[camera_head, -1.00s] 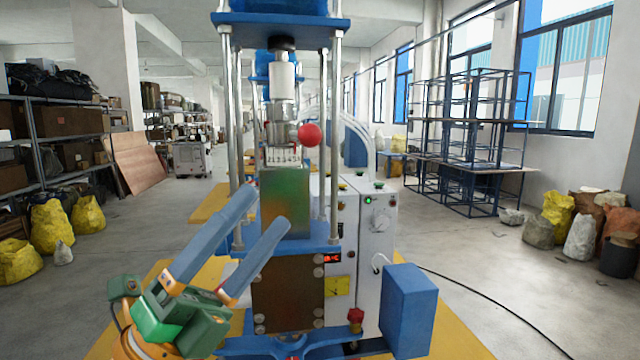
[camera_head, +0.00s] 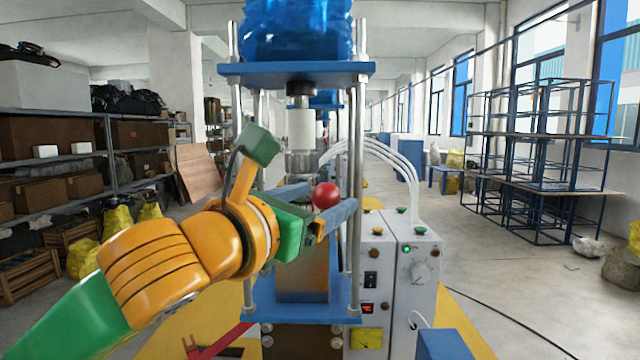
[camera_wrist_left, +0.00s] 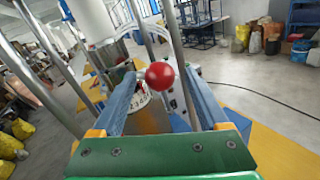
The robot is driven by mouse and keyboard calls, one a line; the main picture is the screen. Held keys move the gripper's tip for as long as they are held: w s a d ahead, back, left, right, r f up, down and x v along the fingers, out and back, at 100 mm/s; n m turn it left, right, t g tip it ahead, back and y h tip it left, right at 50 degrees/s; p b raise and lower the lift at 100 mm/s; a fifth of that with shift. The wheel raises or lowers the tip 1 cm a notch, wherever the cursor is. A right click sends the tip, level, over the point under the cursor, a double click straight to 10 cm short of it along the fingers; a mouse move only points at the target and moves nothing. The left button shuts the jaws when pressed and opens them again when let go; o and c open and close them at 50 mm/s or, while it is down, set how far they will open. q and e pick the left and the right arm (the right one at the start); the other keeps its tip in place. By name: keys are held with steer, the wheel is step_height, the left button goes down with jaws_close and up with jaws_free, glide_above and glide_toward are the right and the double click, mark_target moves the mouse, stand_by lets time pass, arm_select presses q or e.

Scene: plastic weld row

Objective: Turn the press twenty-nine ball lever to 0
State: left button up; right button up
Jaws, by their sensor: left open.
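The press (camera_head: 296,68) stands in front of me with blue plates and steel posts. Its lever ends in a red ball (camera_head: 325,195), which also shows in the left wrist view (camera_wrist_left: 160,75). My left gripper (camera_head: 334,194) is open, its two blue fingers pointing at the press. In the left wrist view the ball appears between the fingertips (camera_wrist_left: 161,82), with gaps on both sides; I cannot tell whether it touches. A white scale with dark numbers (camera_wrist_left: 141,98) shows below the ball, partly hidden by the left finger. The lever's rod is mostly hidden. My right gripper is not in view.
Steel posts (camera_head: 357,150) stand close beside the gripper. A white control box (camera_head: 418,290) with buttons and a knob is to the right. Shelves with boxes (camera_head: 60,140) are at the left, a blue frame rack (camera_head: 545,150) at the right. The floor between is mostly open.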

arm_select(q)
steer(key=shift+s+a, duration=0.15)
steer(key=shift+s, duration=0.05)
steer(key=c, duration=0.5)
jaws_close()
stand_by(0.6)
